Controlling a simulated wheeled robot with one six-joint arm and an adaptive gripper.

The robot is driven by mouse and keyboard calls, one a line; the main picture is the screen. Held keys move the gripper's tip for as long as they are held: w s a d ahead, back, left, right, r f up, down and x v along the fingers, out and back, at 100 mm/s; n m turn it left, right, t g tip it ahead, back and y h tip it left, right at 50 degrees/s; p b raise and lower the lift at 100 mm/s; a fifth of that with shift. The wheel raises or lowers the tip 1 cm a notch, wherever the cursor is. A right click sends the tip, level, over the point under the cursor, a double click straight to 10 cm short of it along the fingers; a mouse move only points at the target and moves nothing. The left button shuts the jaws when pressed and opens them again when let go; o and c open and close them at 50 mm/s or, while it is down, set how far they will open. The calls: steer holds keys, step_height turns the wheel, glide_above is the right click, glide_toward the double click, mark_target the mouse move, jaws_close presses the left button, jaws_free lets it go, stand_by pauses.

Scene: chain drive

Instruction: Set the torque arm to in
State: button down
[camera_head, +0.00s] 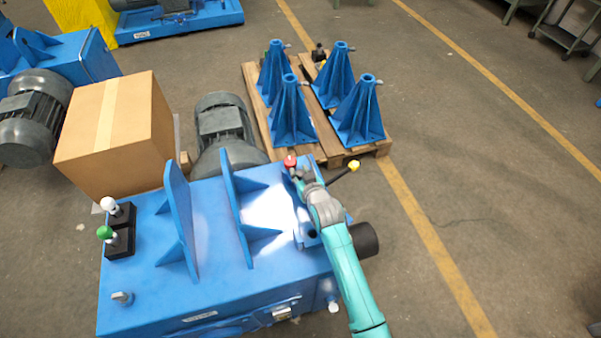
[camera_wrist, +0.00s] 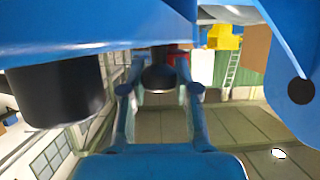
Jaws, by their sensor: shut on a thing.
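My gripper (camera_head: 297,173) is at the right end of the blue machine. In the wrist view its two fingers (camera_wrist: 160,92) are on either side of a dark rounded knob (camera_wrist: 158,78), and it is shut on this. A red knob (camera_head: 290,161) shows right at the gripper's tip in the head view. A black lever with a yellow end (camera_head: 354,166) sticks out to the right, just beyond my gripper. No label shows which part is the torque arm. My wrist hides the lever's base and any in or out marking.
The blue machine (camera_head: 215,285) carries upright blue plates (camera_head: 180,215) and a black box with white and green knobs (camera_head: 120,240). A cardboard box (camera_head: 140,120) and grey motor (camera_head: 222,125) stand behind. Blue stands (camera_head: 290,115) sit on pallets (camera_head: 378,150).

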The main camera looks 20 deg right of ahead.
steer(key=shift+s+f, duration=0.1)
steer(key=shift+f, duration=0.1)
steer(key=c, duration=0.8)
jaws_free()
steer(key=shift+r, duration=0.1)
steer(key=shift+v, duration=3.75)
